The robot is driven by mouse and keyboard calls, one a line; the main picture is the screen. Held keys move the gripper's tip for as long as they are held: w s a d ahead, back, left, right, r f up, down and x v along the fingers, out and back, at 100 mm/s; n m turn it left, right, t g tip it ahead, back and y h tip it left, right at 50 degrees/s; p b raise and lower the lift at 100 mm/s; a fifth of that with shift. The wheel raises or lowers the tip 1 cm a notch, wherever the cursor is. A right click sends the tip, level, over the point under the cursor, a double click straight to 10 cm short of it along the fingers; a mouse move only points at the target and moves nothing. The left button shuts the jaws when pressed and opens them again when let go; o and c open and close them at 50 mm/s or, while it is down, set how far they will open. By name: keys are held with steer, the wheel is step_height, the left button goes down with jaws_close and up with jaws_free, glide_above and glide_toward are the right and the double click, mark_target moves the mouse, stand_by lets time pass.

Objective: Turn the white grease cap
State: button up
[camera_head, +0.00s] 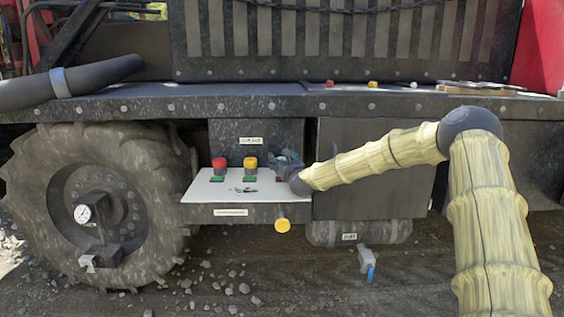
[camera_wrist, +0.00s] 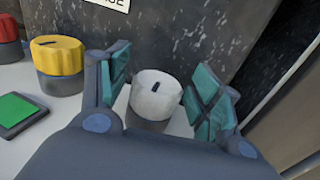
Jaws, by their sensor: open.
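The white grease cap (camera_wrist: 157,94) shows in the wrist view, upright on a grey base, with a dark slot mark on its top. My gripper (camera_wrist: 165,88) is open, with one teal-padded finger on each side of the cap. A gap shows between the right finger and the cap; the left finger is close to it, and I cannot tell whether it touches. In the head view my gripper (camera_head: 287,163) is at the right end of the white shelf (camera_head: 205,187) and hides the white cap there.
A yellow cap (camera_wrist: 58,62) and a red cap (camera_wrist: 8,40) stand left of my gripper, with a green pad (camera_wrist: 18,113) in front. A dark panel rises close behind. A yellow round knob (camera_head: 283,225) hangs below the shelf. A large tyre (camera_head: 95,205) stands at left.

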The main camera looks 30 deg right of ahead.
steer(key=shift+w, duration=0.2)
steer(key=c, duration=1)
steer(key=shift+c, duration=0.2)
